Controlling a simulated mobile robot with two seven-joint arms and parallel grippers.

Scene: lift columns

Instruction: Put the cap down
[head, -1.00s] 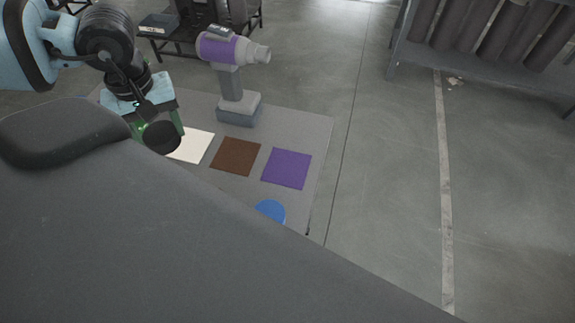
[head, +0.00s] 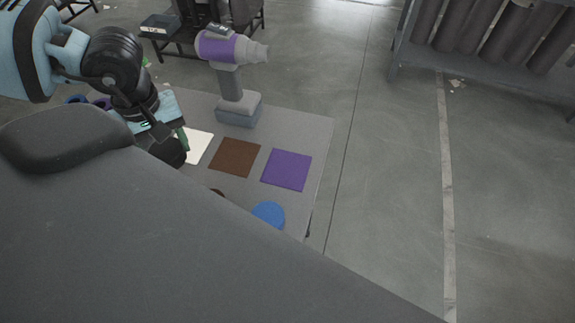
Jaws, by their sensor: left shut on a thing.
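My left gripper (head: 174,141) is at the left of the head view, above the grey table near the white square. It is shut on a dark, round cap (head: 170,153), which is tilted. The gripper's green finger shows at the cap's right side. The cap's lower part is hidden by my own grey body in front, and I cannot tell whether it touches the table. My right gripper is not in view.
The grey table (head: 313,135) bears a white square (head: 199,147), a brown square (head: 235,157) and a purple square (head: 287,169). A purple and grey drill (head: 229,50) stands upright behind them. A blue round thing (head: 269,213) lies in front, partly hidden. A dark rack (head: 480,60) stands right.

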